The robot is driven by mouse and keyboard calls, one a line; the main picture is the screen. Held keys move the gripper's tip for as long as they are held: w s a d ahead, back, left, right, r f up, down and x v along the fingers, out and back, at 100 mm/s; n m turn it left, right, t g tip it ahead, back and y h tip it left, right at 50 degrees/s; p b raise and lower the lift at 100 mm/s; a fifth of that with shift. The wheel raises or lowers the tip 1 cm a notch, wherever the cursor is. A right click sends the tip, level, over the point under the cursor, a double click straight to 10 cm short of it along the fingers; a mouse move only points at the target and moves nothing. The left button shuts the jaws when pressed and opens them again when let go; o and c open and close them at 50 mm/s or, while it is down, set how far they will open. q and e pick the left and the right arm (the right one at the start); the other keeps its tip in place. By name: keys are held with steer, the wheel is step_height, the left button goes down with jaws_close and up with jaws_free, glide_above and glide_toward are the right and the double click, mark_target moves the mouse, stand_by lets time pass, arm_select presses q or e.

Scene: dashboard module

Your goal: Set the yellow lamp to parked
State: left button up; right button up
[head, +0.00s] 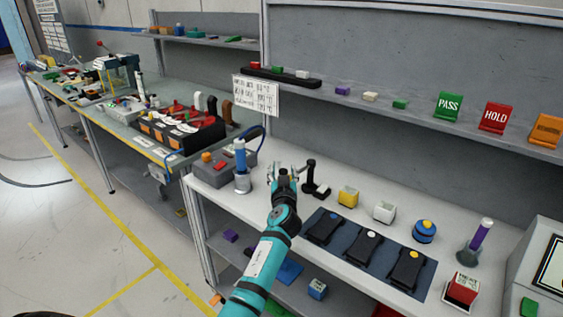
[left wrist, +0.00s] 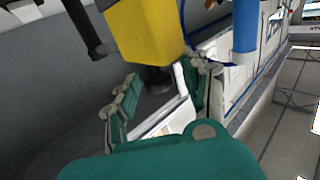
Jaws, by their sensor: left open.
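Three black modules lie on a dark blue mat (head: 376,250) on the white bench. I cannot tell for sure which thing is the yellow lamp. My left gripper (head: 283,172) is open above the bench, left of the upright black handle (head: 310,174). In the left wrist view, a large yellow body (left wrist: 145,32) stands beyond the open fingers (left wrist: 165,92); its identity is unclear. My right gripper is not in view.
A blue-handled tool (head: 240,157) stands left of my gripper. A yellow box (head: 348,196), a white box (head: 384,212), a blue round knob (head: 425,232) and a purple-handled tool (head: 480,237) stand along the bench. A shelf with signs (head: 449,106) runs behind.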

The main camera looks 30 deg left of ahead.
arm_select(q)
steer(key=shift+w+a+r, duration=0.1)
steer(key=shift+w, duration=0.1)
steer(key=shift+s+r, duration=0.1)
steer(key=shift+s, duration=0.05)
steer(key=shift+c, duration=0.3)
jaws_close()
